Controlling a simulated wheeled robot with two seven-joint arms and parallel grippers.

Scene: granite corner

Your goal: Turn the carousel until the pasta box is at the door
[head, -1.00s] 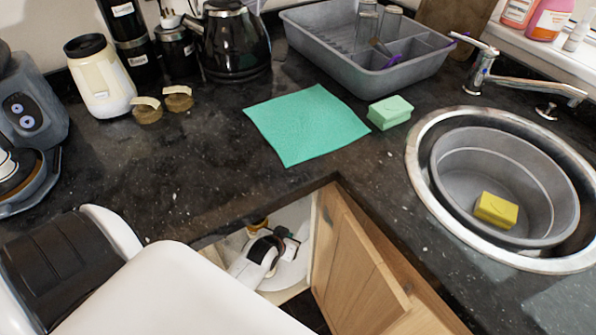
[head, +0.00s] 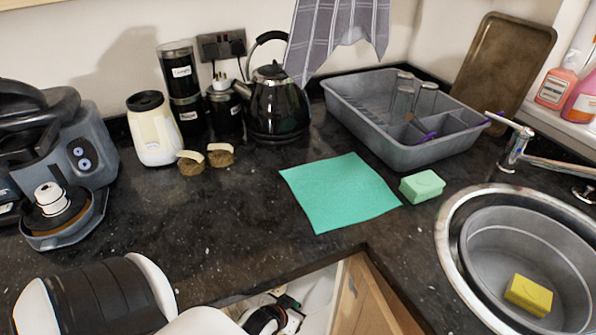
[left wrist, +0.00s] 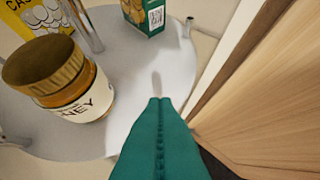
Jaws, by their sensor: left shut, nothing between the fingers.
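The carousel shelf (left wrist: 95,100) is a pale round tray inside the corner cupboard, seen in the left wrist view; only a sliver shows in the head view. A honey jar (left wrist: 65,85) with a gold lid stands on it at left. A green box (left wrist: 145,14) with a barcode is at the back, and a yellow packet (left wrist: 35,22) is at the back left. I cannot tell which is the pasta box. My left gripper (left wrist: 160,100) is shut and empty, its teal fingers over the tray between the jar and the door. It is inside the cupboard (head: 290,308).
The wooden cupboard door (head: 365,300) stands open, close on the right in the left wrist view (left wrist: 275,95). The dark worktop (head: 230,225) overhangs the opening. A teal cloth (head: 340,192), kettle (head: 277,105) and sink bowl (head: 530,255) are above.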

